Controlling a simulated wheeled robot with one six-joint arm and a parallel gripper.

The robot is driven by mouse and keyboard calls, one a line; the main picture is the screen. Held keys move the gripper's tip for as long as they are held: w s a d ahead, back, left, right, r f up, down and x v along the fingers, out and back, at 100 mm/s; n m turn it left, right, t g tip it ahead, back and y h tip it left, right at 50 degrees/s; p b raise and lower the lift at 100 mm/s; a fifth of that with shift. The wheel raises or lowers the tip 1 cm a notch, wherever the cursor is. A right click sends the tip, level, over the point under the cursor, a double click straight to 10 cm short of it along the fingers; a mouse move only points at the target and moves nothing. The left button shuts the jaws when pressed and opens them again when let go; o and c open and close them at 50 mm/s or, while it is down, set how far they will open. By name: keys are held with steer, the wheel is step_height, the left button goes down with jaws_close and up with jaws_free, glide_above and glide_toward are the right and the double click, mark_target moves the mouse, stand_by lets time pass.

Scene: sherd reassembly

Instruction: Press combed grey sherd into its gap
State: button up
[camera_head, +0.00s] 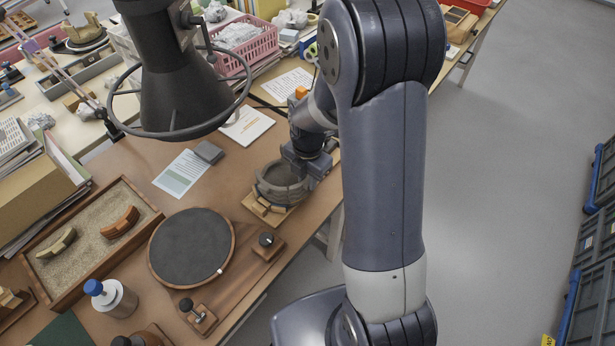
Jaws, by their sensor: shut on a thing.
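A grey ring-shaped vessel (272,196) stands on a small wooden base (257,207) near the right edge of the bench. Its wall is grey and its middle is open. My gripper (304,172) comes down at the vessel's right side, at the rim. It is shut on the combed grey sherd, which is mostly hidden by the fingers and blends with the vessel wall. I cannot tell from here whether the sherd is seated in the gap.
A round dark turntable (191,247) lies left of the vessel. A sand tray (75,267) holds an olive sherd (57,243) and a terracotta sherd (120,222). A dark lamp (180,85) hangs over the bench. A blue-capped bottle (110,297) stands at the front.

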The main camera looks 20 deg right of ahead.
steer(key=shift+f, duration=0.1)
stand_by(0.3)
steer(key=o, duration=0.9)
step_height(320, 180, up, 11)
steer(key=shift+f, duration=0.1)
steer(key=shift+s+f, duration=0.1)
step_height(320, 180, down, 11)
steer(key=shift+r, duration=0.3)
stand_by(0.4)
